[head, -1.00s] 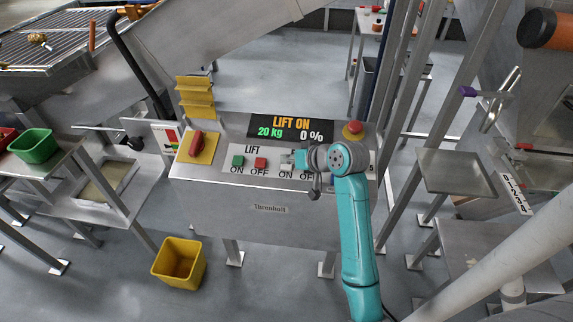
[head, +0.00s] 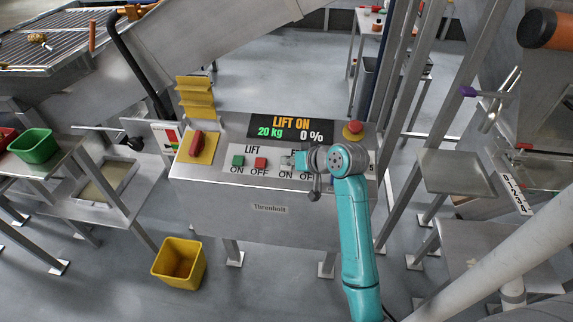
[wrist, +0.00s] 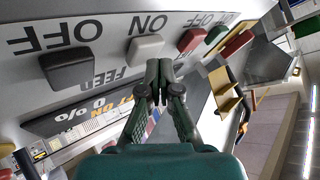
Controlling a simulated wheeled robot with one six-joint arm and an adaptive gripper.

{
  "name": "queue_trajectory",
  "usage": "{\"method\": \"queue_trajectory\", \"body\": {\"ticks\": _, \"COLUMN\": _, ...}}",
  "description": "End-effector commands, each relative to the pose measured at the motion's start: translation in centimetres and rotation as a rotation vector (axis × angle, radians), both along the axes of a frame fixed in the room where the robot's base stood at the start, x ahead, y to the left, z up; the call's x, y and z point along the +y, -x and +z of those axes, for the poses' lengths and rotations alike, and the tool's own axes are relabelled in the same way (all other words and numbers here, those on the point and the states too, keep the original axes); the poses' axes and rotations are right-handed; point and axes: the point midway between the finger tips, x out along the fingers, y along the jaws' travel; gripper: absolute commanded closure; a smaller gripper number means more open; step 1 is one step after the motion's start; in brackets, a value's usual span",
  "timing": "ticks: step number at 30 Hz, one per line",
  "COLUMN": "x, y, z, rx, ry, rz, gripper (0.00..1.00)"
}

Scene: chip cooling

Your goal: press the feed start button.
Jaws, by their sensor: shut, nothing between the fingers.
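The feed start button is the white ON button (wrist: 145,46) under the FEED label in the wrist view. The grey-green fingers of my gripper (wrist: 159,68) are shut and empty. Their tips are close to that button, just beside its lower right edge in the wrist view. I cannot tell whether they touch it. In the head view my teal gripper (head: 291,161) is over the right half of the control panel (head: 215,171), at the feed ON label, and hides much of the FEED row. The display (head: 290,128) reads LIFT ON, 20 kg, 0 %.
The black feed OFF button (wrist: 68,68) is beside the white one. The green lift ON button (head: 238,161) and red lift OFF button (head: 261,163) are to the left. A red rotary switch (head: 196,145) and a red mushroom button (head: 353,129) flank the panel.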

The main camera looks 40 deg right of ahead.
Motion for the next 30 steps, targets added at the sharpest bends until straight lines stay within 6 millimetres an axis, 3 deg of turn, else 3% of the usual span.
{"method": "queue_trajectory", "body": {"ticks": 30, "x": -0.19, "y": -0.15, "z": -0.82, "rx": 0.001, "ry": 0.000, "rz": 0.000, "gripper": 1.00}}
